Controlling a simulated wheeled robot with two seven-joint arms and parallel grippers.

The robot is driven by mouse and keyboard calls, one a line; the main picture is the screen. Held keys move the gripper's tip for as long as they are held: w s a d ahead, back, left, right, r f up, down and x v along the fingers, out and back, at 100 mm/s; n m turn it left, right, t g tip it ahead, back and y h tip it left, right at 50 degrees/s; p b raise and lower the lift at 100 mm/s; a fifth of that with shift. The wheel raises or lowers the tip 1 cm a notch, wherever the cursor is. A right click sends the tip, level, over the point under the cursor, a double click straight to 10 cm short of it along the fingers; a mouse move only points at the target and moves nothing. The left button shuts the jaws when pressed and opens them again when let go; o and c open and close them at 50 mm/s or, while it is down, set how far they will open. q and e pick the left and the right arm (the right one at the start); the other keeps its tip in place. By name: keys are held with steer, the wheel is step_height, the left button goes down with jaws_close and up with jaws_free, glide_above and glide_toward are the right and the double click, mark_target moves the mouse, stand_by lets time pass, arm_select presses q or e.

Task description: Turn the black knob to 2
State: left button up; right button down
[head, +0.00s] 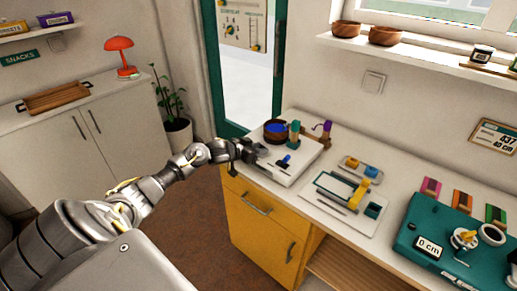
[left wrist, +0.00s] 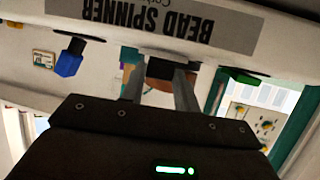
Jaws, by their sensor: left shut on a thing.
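The white bead spinner (head: 292,170) stands on the counter, with a brown bowl (head: 276,136) of blue beads on top. My left gripper (head: 252,152) is at the left front side of the spinner, its fingers shut on a small dark part that appears to be the black knob. In the left wrist view the spinner's printed front (left wrist: 160,28) shows upside down, and my fingers (left wrist: 158,92) reach to it. My right gripper is not in view.
A blue knob (left wrist: 70,60) and a green button (left wrist: 245,77) flank the fingers on the spinner's front. Right of the spinner lie a white tray (head: 335,205) and a teal box (head: 455,240) reading 0 cm.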

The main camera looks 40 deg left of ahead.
arm_select(q)
steer(key=shift+d+r+n+y+p, duration=0.15)
steer(key=shift+d+n+y+p, duration=0.1)
steer(key=shift+n+y+p, duration=0.6)
steer(key=shift+d+n+y+p, duration=0.15)
steer(key=shift+n+y+p, duration=0.45)
steer(key=shift+p, duration=0.2)
steer(key=shift+d+n+y+p, duration=0.2)
steer(key=shift+n+y+p, duration=0.15)
steer(key=shift+n+y, duration=0.65)
steer(key=n+y, duration=0.1)
steer(key=n+g+y, duration=0.1)
steer(key=y, duration=0.1)
steer(key=shift+w+d, duration=0.1)
steer(key=shift+d, duration=0.15)
steer(key=shift+w+d+n+g+y+p, duration=0.15)
steer(key=shift+n+g+y+p, duration=0.7)
steer(key=shift+n+y, duration=0.5)
steer(key=shift+y, duration=0.3)
steer(key=o, duration=1)
